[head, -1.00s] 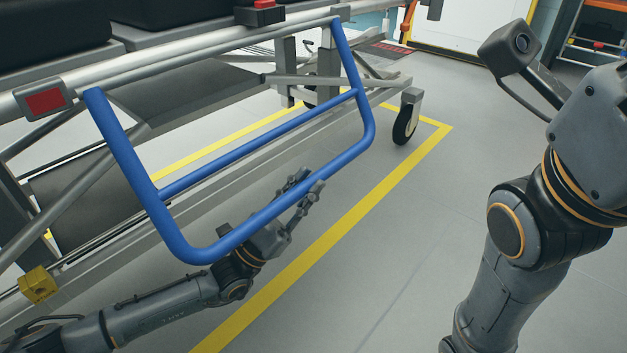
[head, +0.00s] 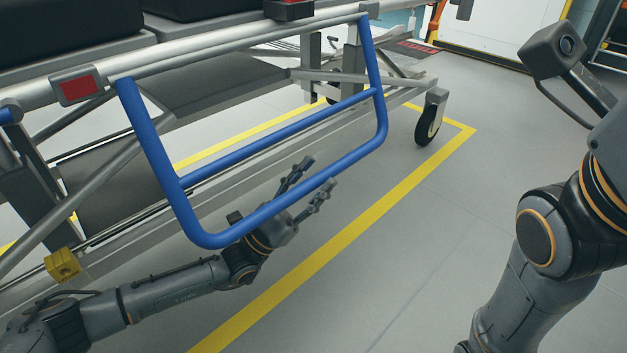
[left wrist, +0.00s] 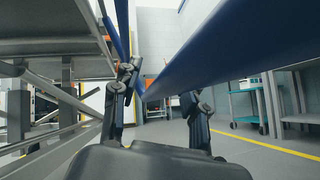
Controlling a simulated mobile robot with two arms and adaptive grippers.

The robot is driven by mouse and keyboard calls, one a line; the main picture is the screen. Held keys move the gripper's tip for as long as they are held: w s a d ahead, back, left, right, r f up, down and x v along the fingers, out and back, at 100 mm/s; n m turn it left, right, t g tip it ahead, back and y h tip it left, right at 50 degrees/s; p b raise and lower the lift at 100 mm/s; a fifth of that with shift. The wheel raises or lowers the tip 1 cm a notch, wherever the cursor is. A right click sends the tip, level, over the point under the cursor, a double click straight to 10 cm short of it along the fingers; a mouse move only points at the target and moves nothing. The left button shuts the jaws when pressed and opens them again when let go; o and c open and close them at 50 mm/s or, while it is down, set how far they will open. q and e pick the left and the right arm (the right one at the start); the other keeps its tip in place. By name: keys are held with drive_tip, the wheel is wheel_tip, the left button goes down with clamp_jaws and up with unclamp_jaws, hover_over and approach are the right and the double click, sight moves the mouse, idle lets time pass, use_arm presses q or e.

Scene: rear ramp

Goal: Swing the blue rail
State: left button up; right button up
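The blue rail (head: 290,208) hangs down from the side of a wheeled stretcher (head: 215,55), its upper ends at the stretcher's side tube. My left gripper (head: 315,177) is at the rail's lower bar, with its fingers open and spread. In the head view one finger shows above the bar and one below it, and the bar crosses in front of the hand. In the left wrist view the rail (left wrist: 235,45) runs close above the hand and passes between the open fingers (left wrist: 160,95) in the picture. Contact cannot be told.
A yellow floor line (head: 330,245) runs beside the stretcher. A black caster wheel (head: 427,126) stands at its far end. Open grey floor (head: 420,220) lies to the right of the rail. A teal cart (left wrist: 245,105) stands farther off in the left wrist view.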

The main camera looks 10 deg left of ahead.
use_arm(q)
drive_tip(key=shift+f, duration=0.15)
drive_tip(key=shift+s+a+f, duration=0.1)
drive_tip(key=shift+s+f, duration=0.05)
drive_tip(key=shift+f, duration=0.05)
drive_tip(key=v, duration=1.1)
drive_tip(key=shift+a, duration=0.2)
drive_tip(key=shift+s, duration=0.1)
